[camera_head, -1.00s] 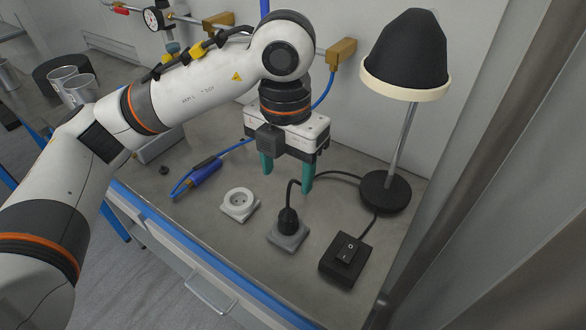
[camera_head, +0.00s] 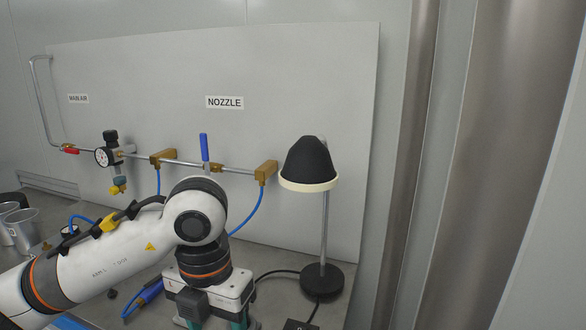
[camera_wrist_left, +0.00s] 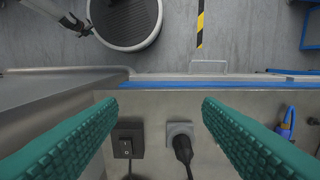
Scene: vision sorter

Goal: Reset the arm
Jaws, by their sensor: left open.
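My left arm (camera_head: 110,262) comes in from the left in the head view, bent over the bench. Its left gripper (camera_head: 212,322) points down at the bottom edge, where its teal fingertips are cut off. In the left wrist view the left gripper (camera_wrist_left: 158,105) is open, its two fingers wide apart with nothing between them. Below it lie a black switch box (camera_wrist_left: 127,143) and a grey socket with a black plug (camera_wrist_left: 182,146), apart from the fingers. My right gripper is not seen.
A black lamp (camera_head: 308,163) stands right of the gripper. Behind the arm, an air pipe (camera_head: 238,170) with a gauge (camera_head: 103,157) and a blue-handled valve (camera_head: 205,148) runs along the panel. Metal cups (camera_head: 22,228) stand at left. A blue tool (camera_wrist_left: 287,124) lies on the bench.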

